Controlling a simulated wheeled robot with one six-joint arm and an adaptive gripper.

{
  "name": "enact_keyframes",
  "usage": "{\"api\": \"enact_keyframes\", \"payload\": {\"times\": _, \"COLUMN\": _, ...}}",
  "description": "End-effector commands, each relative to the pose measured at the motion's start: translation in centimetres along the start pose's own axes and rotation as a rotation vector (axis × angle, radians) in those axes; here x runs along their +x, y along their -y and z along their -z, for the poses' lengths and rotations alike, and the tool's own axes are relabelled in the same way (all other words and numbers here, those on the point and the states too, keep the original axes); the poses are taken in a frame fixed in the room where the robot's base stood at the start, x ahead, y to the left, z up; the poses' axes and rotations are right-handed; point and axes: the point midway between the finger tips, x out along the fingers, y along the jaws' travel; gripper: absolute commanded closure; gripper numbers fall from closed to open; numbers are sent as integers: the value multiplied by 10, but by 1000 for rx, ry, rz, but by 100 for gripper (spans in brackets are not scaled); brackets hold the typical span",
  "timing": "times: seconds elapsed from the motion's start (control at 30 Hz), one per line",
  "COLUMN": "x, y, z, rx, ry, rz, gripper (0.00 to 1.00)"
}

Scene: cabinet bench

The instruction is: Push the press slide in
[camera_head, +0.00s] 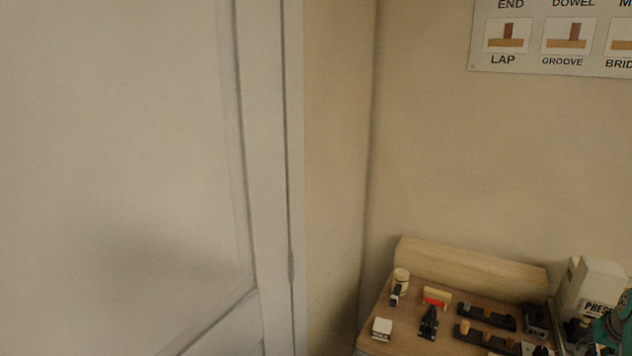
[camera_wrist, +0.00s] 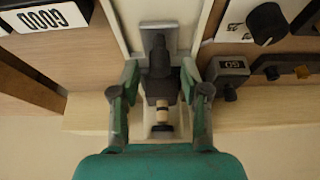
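The press (camera_head: 592,285) is a pale upright housing with a "PRESS" label at the right edge of the head view. In the wrist view its pale frame (camera_wrist: 198,30) surrounds a dark slide mechanism (camera_wrist: 160,60) with a light-banded lower part (camera_wrist: 162,112). In the head view my teal gripper (camera_head: 611,330) is partly cut off in front of the press.
A wooden bench (camera_head: 375,310) holds several small items left of the press, including a red-and-yellow block (camera_head: 437,297) and dark holders (camera_head: 486,316). A pale door stands at left.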

Motion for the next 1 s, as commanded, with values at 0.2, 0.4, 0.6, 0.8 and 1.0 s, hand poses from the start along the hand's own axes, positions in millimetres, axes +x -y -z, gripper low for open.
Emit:
{"api": "enact_keyframes", "payload": {"times": 0.2, "x": -7, "y": 0, "z": 0, "rx": 0, "ry": 1, "rz": 0, "gripper": 54}}
{"api": "enact_keyframes", "payload": {"times": 0.4, "x": -20, "y": 0, "z": 0, "rx": 0, "ry": 1, "rz": 0, "gripper": 54}}
{"api": "enact_keyframes", "payload": {"times": 0.6, "x": -34, "y": 0, "z": 0, "rx": 0, "ry": 1, "rz": 0, "gripper": 54}}
{"api": "enact_keyframes", "payload": {"times": 0.8, "x": -48, "y": 0, "z": 0, "rx": 0, "ry": 1, "rz": 0, "gripper": 54}}
{"api": "enact_keyframes", "payload": {"times": 1.0, "x": -61, "y": 0, "z": 0, "rx": 0, "ry": 2, "rz": 0, "gripper": 54}}
